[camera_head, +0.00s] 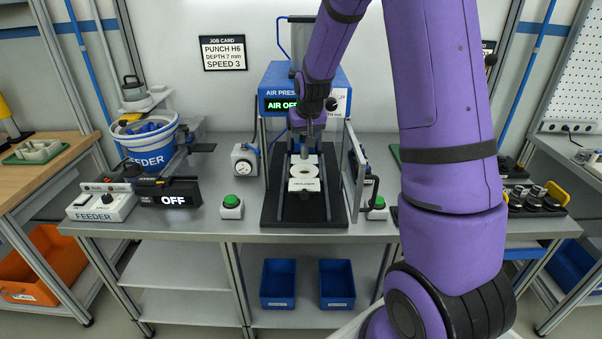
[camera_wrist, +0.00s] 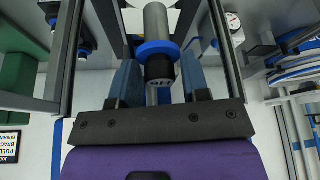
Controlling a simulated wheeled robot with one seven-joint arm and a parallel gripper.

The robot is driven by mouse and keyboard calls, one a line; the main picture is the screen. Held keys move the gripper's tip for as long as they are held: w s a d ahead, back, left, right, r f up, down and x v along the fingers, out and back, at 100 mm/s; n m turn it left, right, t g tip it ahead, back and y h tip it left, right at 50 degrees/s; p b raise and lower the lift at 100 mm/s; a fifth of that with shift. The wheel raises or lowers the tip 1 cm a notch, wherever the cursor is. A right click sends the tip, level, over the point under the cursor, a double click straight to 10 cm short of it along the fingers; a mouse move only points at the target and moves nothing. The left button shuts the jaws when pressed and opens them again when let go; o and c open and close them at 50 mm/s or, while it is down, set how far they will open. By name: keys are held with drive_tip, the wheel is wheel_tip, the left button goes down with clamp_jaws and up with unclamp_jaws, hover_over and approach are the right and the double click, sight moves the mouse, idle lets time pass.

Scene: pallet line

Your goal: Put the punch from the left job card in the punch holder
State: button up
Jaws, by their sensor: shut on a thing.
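The left job card (camera_head: 223,53) reads punch H6, depth 7 mm, speed 3. My gripper (camera_head: 309,127) points down inside the air press and is shut on a punch (camera_head: 304,149). In the wrist view the punch (camera_wrist: 159,70) has a black end with an upside-down H6 mark, a blue collar and a grey shank; my gripper's blue fingers (camera_wrist: 158,84) flank the black end. The pale punch holder (camera_head: 303,185), labelled HOLDER, is on the press's black base, below the punch. I cannot tell whether the shank touches it.
The blue air press (camera_head: 280,87) shows AIR OFF. Its posts and a clear guard (camera_head: 357,165) stand close around my gripper. A dial gauge (camera_head: 244,160) and green buttons (camera_head: 231,201) are beside it. The feeder (camera_head: 146,146) is at left; dark tooling (camera_head: 530,201) is at right.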

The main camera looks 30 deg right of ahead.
wheel_tip(320, 180, down, 9)
drive_tip(key=shift+f, duration=0.2)
idle(0.3)
drive_tip(key=shift+f, duration=0.1)
drive_tip(key=o, duration=1)
drive_tip(key=shift+o, duration=0.2)
